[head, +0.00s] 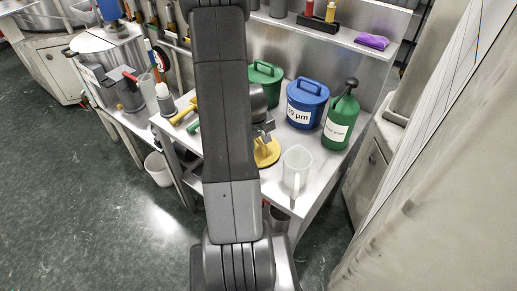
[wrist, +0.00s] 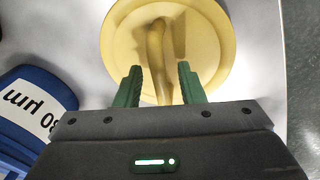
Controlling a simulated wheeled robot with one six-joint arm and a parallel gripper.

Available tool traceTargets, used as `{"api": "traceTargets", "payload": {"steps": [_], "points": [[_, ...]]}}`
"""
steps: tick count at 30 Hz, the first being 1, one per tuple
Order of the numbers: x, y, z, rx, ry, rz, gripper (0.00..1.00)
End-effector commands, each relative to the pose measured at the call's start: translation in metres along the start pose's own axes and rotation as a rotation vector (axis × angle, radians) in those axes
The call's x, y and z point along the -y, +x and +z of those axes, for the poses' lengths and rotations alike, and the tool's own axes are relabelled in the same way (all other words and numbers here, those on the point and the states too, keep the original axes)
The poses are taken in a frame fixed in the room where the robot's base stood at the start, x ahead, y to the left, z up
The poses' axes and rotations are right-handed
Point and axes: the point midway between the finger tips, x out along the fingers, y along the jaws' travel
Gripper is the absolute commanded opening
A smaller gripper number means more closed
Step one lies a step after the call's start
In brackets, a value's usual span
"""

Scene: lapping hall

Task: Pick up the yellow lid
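The yellow lid (wrist: 205,45) lies on the metal table in the wrist view, a round disc with a raised bar handle (wrist: 156,45) across its middle. It also shows in the head view (head: 267,152), partly hidden behind my arm. My gripper (wrist: 158,72) is open above the lid's near part, its two green fingers on either side of the handle. I cannot tell how far the fingertips are above the lid. The gripper (head: 264,128) is partly hidden by my arm in the head view.
A blue bucket (head: 305,97) with a "µm" label, a green bucket (head: 265,75) and a green pump bottle (head: 340,120) stand behind the lid. A clear jug (head: 296,170) stands at the table's front right. Yellow-handled and green-handled tools lie to the left.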

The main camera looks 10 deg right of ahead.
Motion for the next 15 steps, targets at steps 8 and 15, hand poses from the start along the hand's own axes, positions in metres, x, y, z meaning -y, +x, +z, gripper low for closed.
{"api": "traceTargets", "payload": {"steps": [8,15], "points": [[0.0,0.003,-0.0001,-0.001,-0.001,0.0,0.36],[0.0,0.0028,-0.0001,-0.001,0.0,0.0,0.0]]}}
